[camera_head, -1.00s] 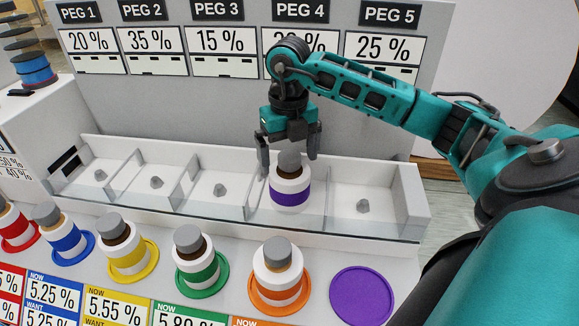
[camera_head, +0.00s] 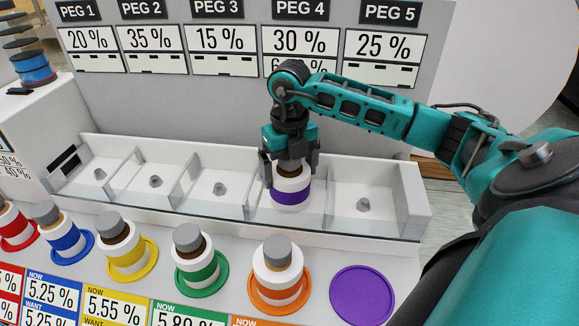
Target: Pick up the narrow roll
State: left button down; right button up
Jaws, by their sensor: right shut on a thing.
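A white bottle-shaped item with a purple band (camera_head: 290,195) stands upright in the compartment under the PEG 4 label. My right gripper (camera_head: 290,172) points down over it, its two fingers closed on either side of its upper part. The gripper hides its grey cap. I cannot tell from its look whether this is the narrow roll. My left gripper is not in view.
The white tray (camera_head: 130,192) has five compartments; the other four each show only a small grey peg. Capped bottles, such as the green-banded one (camera_head: 198,268), stand on coloured discs in front. The purple disc (camera_head: 362,295) is bare. A stack of discs (camera_head: 33,70) stands far left.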

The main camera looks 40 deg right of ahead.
jog(key=shift+c, duration=1.1)
jog(key=shift+r, duration=0.15)
jog(key=shift+r, duration=0.6)
pick_arm(q)
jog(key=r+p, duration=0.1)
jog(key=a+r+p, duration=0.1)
jog(key=p, duration=0.1)
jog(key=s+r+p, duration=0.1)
jog(key=p, duration=0.1)
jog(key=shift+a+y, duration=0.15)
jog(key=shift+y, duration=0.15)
pick_arm(e)
notch_tip(320, 180, up, 19)
jog(key=shift+f, duration=0.2)
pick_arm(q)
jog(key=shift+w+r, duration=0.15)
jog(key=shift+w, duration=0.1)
pick_arm(e)
jog(key=shift+f, duration=0.1)
